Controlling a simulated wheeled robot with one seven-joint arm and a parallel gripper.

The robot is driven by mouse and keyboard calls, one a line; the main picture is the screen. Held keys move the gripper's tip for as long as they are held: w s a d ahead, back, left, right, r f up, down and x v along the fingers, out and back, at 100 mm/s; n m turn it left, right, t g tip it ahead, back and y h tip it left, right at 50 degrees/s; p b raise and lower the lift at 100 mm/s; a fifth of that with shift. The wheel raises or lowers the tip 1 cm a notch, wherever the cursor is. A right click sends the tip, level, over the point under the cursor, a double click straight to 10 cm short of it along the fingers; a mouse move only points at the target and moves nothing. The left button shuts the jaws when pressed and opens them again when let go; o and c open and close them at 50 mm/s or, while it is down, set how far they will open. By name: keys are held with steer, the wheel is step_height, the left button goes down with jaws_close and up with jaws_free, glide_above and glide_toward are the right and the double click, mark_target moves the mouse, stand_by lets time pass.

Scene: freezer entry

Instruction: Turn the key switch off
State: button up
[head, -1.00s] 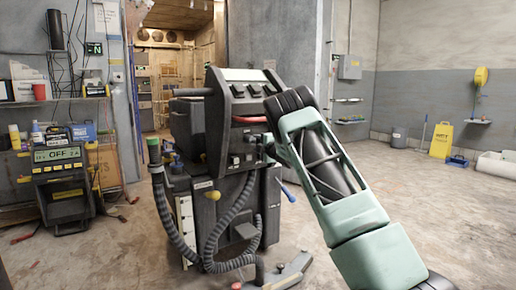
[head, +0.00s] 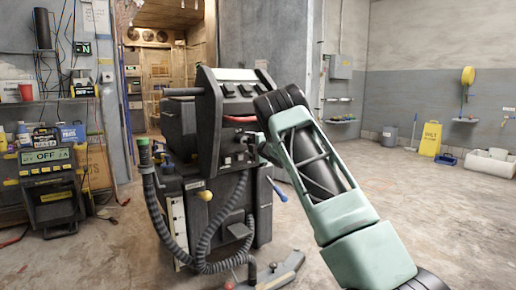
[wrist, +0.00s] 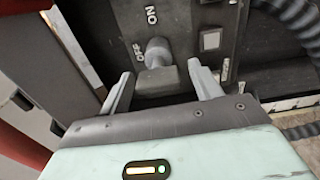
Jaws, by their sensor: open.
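The key switch (wrist: 157,52) is a grey round knob with a thicker grip end, on the dark panel of the machine (head: 230,110). The label ON is printed above it and OFF at its left in the wrist view. My gripper (wrist: 160,70) is open, with one grey finger on each side of the knob's grip end. I cannot tell whether a finger touches it. In the head view my gripper (head: 256,147) is at the machine's front panel, partly hidden by my arm, and the switch cannot be made out there.
A thick ridged hose (head: 210,250) loops down the machine's front. A blue lever (head: 278,190) sticks out at its right. A yellow-black unit with a display reading OFF (head: 47,156) stands at left. A yellow floor sign (head: 430,138) stands at right; the floor there is mostly clear.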

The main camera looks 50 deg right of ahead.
steer(key=p+v, duration=0.2)
steer(key=v, duration=1.5)
steer(key=shift+p, duration=0.3)
steer(key=shift+a, duration=0.1)
